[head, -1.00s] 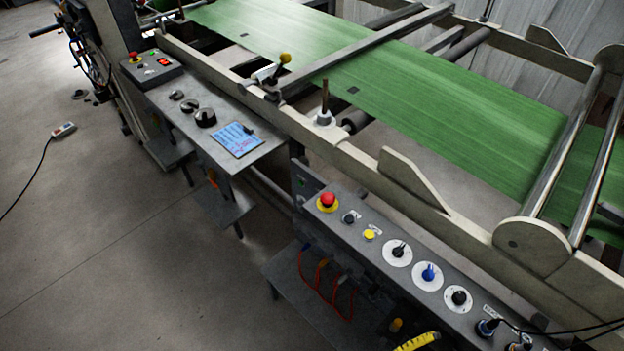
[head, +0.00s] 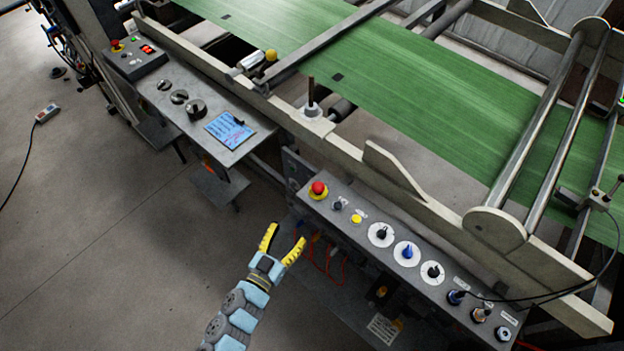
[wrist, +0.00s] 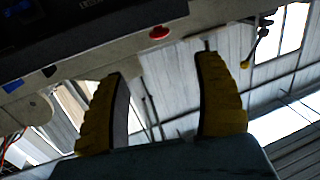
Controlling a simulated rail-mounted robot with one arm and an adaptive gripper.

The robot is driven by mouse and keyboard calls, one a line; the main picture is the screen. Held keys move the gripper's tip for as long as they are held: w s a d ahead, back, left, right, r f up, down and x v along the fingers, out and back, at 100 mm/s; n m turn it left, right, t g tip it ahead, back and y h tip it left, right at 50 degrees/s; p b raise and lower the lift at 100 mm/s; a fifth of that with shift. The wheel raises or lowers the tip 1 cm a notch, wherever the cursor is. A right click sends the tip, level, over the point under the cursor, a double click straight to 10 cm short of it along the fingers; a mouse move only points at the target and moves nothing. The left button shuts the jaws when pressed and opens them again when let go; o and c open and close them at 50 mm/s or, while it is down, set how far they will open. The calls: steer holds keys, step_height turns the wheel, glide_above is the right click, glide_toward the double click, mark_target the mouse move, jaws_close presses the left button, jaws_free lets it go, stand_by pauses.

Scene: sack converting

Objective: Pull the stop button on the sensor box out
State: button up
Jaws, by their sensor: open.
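Two red stop buttons show in the head view. One red mushroom button (head: 318,188) sits on a yellow base at the left end of the long grey control panel (head: 345,228). The other red button (head: 117,45) is on a small grey box (head: 133,63) at the upper left. I cannot read which is the sensor box. My gripper (head: 288,233) is open and empty, below and left of the nearer button and apart from it. In the wrist view, my yellow fingers (wrist: 162,66) are spread, with a red round part (wrist: 158,33) beyond them; I cannot tell which it is.
The long panel also carries a yellow button (head: 356,218), several dials and black cables. A grey shelf (head: 190,110) with knobs and a blue sheet (head: 230,131) stands left. The green web (head: 420,110) runs behind a beige rail. The floor at left is mostly clear.

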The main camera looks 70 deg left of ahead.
mark_target(315, 193)
steer(key=b+x, duration=0.2)
steer(key=x, duration=1.5)
steer(key=shift+w+a, duration=0.1)
steer(key=shift+w, duration=0.05)
